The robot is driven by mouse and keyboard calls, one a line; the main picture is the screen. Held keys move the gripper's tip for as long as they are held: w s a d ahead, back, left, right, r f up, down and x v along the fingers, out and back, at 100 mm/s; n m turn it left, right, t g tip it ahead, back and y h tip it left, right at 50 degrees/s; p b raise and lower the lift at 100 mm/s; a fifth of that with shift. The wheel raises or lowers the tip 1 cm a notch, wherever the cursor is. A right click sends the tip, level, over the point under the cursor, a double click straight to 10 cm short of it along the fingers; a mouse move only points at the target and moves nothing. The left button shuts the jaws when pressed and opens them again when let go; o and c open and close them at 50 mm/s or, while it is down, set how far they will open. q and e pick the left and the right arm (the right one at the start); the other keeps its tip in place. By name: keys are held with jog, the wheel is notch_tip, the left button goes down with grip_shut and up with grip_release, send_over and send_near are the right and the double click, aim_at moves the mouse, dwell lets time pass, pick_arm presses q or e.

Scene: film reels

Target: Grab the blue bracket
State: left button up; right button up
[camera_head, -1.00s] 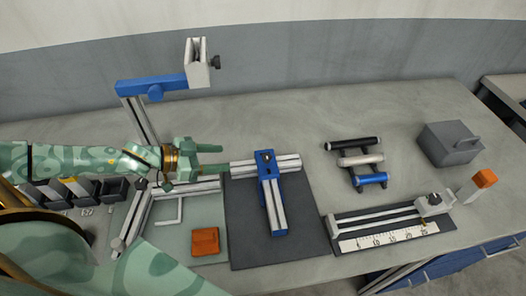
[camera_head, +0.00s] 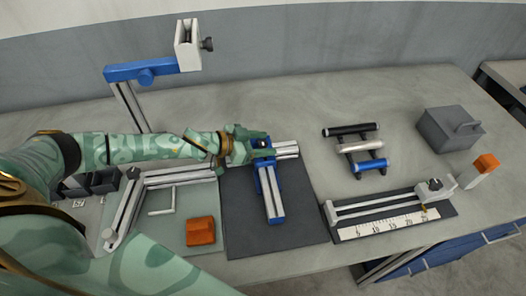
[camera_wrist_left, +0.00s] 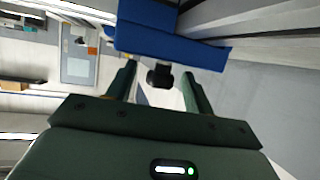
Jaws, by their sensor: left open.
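The blue bracket (camera_head: 264,164) sits where two silver rails meet on the dark mat (camera_head: 240,215). My left gripper (camera_head: 259,146) is at the bracket from the left and hides part of it in the head view. In the left wrist view the bracket (camera_wrist_left: 170,47) spans the top, just beyond the fingertips. The black knob (camera_wrist_left: 160,76) lies between the two open fingers (camera_wrist_left: 160,84). I cannot tell whether the fingers touch the bracket. My right gripper is not in view.
A blue-armed stand (camera_head: 145,72) rises behind my left arm. An orange block (camera_head: 201,231) lies left of the mat. To the right are a rack of rollers (camera_head: 362,167), a ruler fixture (camera_head: 390,225) and a grey box (camera_head: 450,133).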

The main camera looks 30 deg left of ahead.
pick_arm(q)
jog(key=shift+w+d+f, duration=0.1)
jog(key=shift+w+d, duration=0.1)
jog(key=shift+w, duration=0.05)
jog(key=shift+s, duration=0.1)
grip_shut()
